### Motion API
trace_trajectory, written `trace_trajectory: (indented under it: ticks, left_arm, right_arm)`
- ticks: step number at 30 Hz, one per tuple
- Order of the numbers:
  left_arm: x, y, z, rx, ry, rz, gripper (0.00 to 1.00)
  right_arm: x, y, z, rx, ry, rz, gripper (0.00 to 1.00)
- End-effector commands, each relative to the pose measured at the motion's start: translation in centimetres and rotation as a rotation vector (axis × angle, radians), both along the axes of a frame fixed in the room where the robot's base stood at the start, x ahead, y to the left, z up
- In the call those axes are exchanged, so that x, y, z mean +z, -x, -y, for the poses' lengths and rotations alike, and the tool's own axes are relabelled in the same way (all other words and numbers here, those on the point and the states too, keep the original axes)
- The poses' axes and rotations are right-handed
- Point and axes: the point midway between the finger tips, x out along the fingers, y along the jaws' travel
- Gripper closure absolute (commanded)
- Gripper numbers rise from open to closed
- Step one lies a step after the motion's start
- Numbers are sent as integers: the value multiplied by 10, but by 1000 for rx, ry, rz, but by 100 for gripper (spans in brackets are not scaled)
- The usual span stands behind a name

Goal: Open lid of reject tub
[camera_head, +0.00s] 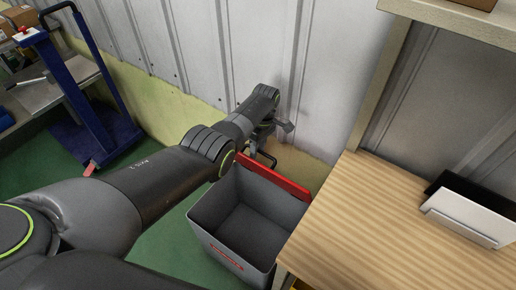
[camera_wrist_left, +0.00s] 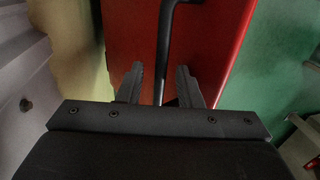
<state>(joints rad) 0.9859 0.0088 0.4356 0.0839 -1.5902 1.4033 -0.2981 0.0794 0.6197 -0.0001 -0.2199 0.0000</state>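The reject tub (camera_head: 225,245) is a grey open-topped bin with a red mark on its front, standing on the floor beside the wooden table. Its red lid (camera_head: 275,180) is raised at the back of the tub, and the empty-looking inside shows. A dark bar handle (camera_head: 265,156) stands out from the lid. My left gripper (camera_head: 272,132) is behind the tub by the wall, close to the handle. In the left wrist view the fingers (camera_wrist_left: 160,85) are apart, with the black handle (camera_wrist_left: 164,50) between them and gaps on both sides. The red lid (camera_wrist_left: 205,45) lies beyond. My right gripper is not in view.
The wooden table (camera_head: 400,235) stands close at the tub's right, with a shelf post rising from it. A grey metal wall (camera_head: 200,50) is close behind my left gripper. A blue trolley (camera_head: 85,110) is at the far left. Green floor lies left of the tub.

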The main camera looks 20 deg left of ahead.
Motion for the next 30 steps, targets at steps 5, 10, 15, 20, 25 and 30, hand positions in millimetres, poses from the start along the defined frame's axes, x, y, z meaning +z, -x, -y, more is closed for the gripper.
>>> trace_trajectory:
  ticks: [5,10,15,20,25,30]
  left_arm:
    - [5,-1,-1,0,-1,2,67]
    - [28,-6,1,-1,-2,4,67]
    - [67,-15,4,-1,-2,7,67]
    - [105,-23,7,-1,-1,6,67]
    - [140,-29,10,-1,-1,5,67]
    - [162,-33,12,-1,-1,2,67]
  right_arm:
    - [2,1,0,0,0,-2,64]
    - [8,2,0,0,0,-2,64]
    - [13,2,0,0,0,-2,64]
    - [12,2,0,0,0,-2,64]
    - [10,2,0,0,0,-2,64]
    - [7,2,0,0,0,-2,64]
